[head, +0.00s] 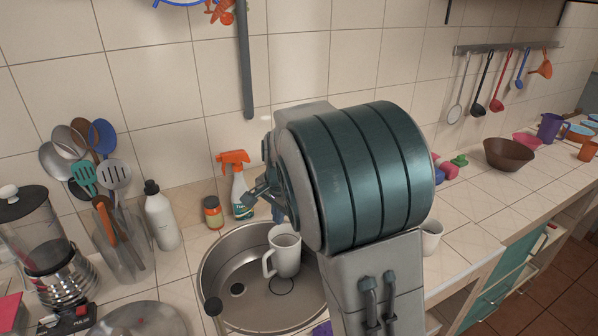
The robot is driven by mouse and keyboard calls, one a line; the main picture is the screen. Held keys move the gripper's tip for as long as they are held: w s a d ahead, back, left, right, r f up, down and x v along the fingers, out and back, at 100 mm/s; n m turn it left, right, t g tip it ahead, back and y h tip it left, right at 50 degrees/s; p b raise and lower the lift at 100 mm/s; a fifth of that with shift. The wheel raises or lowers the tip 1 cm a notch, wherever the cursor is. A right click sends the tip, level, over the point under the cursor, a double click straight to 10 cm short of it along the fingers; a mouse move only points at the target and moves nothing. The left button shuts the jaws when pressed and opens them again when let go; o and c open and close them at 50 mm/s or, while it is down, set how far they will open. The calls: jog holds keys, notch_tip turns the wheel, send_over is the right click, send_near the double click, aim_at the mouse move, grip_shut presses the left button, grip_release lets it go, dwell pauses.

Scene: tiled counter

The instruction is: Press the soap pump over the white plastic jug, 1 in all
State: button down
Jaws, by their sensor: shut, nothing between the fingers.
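A white jug (285,251) with a handle on its left stands upright in the round metal sink, right of the drain. My gripper (251,197) is shut and empty, above the back of the sink and close to the spray bottle in the picture. My large arm link covers much of the middle. I cannot make out a soap pump for certain. A white bottle with a black top (161,216) stands left of the sink. Anything behind my arm is hidden.
The sink (211,262) is set in the counter. An orange-topped spray bottle (239,188) and a small orange jar (212,213) stand behind it. A utensil holder (121,251) and blender (41,238) are left. A brown bowl (509,153) stands right. Free counter lies right of my arm.

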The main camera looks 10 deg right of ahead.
jog(key=w+d+r+n+t+y+b, duration=0.1)
jog(key=w+d+r+n+t+y, duration=0.1)
jog(key=w+d+n+t, duration=0.6)
jog(key=d+n+t, duration=0.3)
jog(key=n+t, duration=0.1)
jog(key=n, duration=0.1)
jog(key=shift+d+r+y+b, duration=0.2)
jog(key=shift+d+y+b, duration=0.1)
jog(key=shift+d+y, duration=0.1)
jog(key=p+x, duration=0.2)
jog(key=x, duration=0.8)
jog(key=shift+r+p, duration=0.1)
jog(key=shift+p, duration=0.3)
